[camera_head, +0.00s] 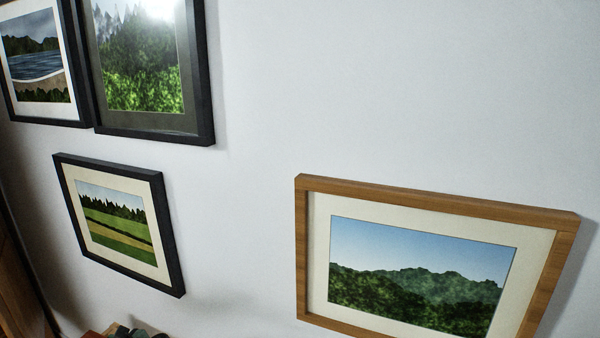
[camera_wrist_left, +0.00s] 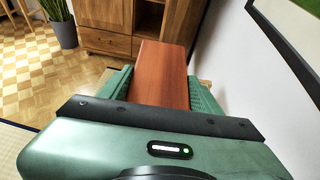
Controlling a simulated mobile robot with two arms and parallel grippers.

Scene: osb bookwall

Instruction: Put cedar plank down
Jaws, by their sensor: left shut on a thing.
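The cedar plank (camera_wrist_left: 160,75) is a smooth reddish-brown board in the left wrist view. It points away from the camera, towards a wooden cabinet. My left gripper (camera_wrist_left: 162,88) is shut on it, with a green ribbed finger on each side. The plank's near end is hidden behind the gripper's body. I cannot tell whether its underside touches anything. In the head view only a small dark green bit and a reddish edge show at the bottom left, too cut off to be sure of. My right gripper is not in view.
A wooden cabinet (camera_wrist_left: 112,32) with doors and a drawer stands beyond the plank. A potted plant (camera_wrist_left: 60,20) stands left of it on parquet floor (camera_wrist_left: 50,75). A white wall (camera_wrist_left: 232,70) runs close on the right. Framed pictures, one wood-framed (camera_head: 420,265), hang there.

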